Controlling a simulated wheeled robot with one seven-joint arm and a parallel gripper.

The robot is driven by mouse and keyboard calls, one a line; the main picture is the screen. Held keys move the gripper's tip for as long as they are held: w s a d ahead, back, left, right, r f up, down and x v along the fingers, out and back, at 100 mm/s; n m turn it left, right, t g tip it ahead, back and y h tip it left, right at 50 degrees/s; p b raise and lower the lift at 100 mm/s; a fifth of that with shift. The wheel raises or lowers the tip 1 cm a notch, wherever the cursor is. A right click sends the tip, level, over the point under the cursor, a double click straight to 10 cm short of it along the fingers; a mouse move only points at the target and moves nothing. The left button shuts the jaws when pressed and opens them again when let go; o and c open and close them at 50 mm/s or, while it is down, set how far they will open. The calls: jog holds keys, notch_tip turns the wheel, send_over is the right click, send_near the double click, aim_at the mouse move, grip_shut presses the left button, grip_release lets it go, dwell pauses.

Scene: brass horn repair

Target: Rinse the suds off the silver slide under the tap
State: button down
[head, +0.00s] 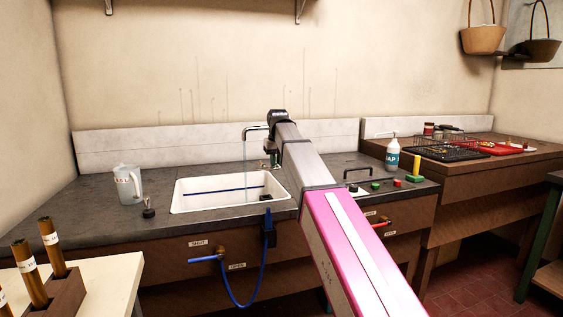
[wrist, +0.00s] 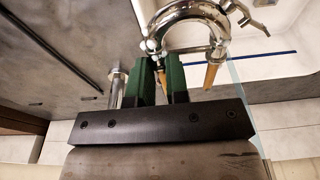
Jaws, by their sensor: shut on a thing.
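The silver slide (wrist: 185,12) is a shiny chrome U-shaped tube in the wrist view, with a small lever on its bow and brass-coloured leg ends (wrist: 210,76). My gripper (wrist: 161,75) has green fingers shut on one leg of it. I see no clear suds on the visible part. Water runs from the tap (head: 256,128) in a thin stream (head: 245,155) into the white sink (head: 182,199). In the wrist view the stream (wrist: 236,75) passes close beside the bow; I cannot tell if they touch. In the head view my arm mostly hides the gripper and slide.
A blue line crosses the sink's inside. A clear jug (head: 128,185) and a dark stopper (head: 149,210) stand left of the sink. A blue-handled valve (head: 205,259) is on the counter front. A bottle (head: 392,157) and black rack (head: 440,149) are at right.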

jog(key=w+a+f, duration=0.2)
jog(key=w+a, duration=0.1)
jog(key=a, duration=0.6)
jog(key=shift+a, duration=0.3)
dwell(0.6)
jog(key=shift+w, duration=0.15)
jog(key=shift+w+d, duration=0.15)
jog(key=shift+w, duration=0.25)
jog(key=shift+s, duration=0.15)
jog(key=shift+s, duration=0.45)
dwell(0.4)
